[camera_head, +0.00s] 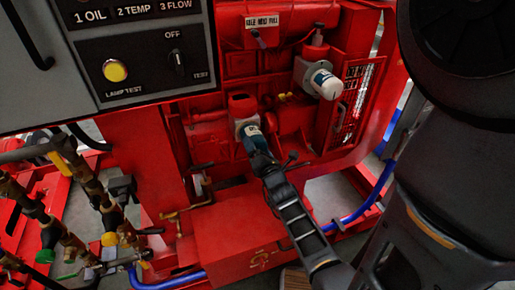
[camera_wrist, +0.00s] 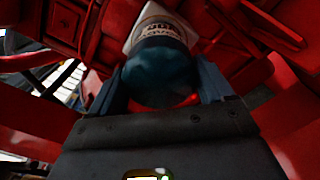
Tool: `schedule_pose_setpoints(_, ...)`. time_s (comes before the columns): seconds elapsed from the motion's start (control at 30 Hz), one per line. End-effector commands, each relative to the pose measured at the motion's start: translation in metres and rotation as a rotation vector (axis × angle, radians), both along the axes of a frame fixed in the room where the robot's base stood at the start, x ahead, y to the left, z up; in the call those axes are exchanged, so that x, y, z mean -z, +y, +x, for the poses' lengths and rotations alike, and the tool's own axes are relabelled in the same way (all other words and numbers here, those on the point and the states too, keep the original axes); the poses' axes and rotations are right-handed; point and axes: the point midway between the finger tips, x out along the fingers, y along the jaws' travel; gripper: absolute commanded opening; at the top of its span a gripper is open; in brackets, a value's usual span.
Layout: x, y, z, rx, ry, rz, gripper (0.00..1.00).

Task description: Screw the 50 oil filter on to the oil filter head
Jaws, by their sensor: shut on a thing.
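My gripper (camera_head: 255,146) is shut on a filter (camera_head: 250,131) with a white label band and a dark teal end. In the wrist view the two fingers lie on either side of the filter (camera_wrist: 160,62), and its label is too dark to read surely. The filter's far end is up against a pale square filter head (camera_head: 240,123) on the red engine. This head also shows behind the filter in the wrist view (camera_wrist: 133,33). Whether the threads are engaged is hidden. A second, white filter (camera_head: 326,84) sits on another pale head (camera_head: 302,72) to the upper right.
A grey control panel (camera_head: 145,50) with a yellow lamp and switch stands at the upper left. Brass valves and pipes (camera_head: 85,185) are at the lower left. A blue hose (camera_head: 365,207) curves at the lower right. Red engine parts closely surround the filter.

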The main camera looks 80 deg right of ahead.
Motion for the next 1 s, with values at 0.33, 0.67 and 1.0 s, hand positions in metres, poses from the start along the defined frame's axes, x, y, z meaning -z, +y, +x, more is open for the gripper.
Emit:
schedule_pose_setpoints(0.33,0.0031,0.0029,0.0017,-0.003,-0.255,0.143,0.0)
schedule_pose_setpoints(0.67,0.0028,0.0031,0.002,0.0,-0.614,0.33,0.0)
schedule_pose_setpoints(1.0,0.0031,0.0033,0.0024,-0.002,-0.694,0.37,0.0)
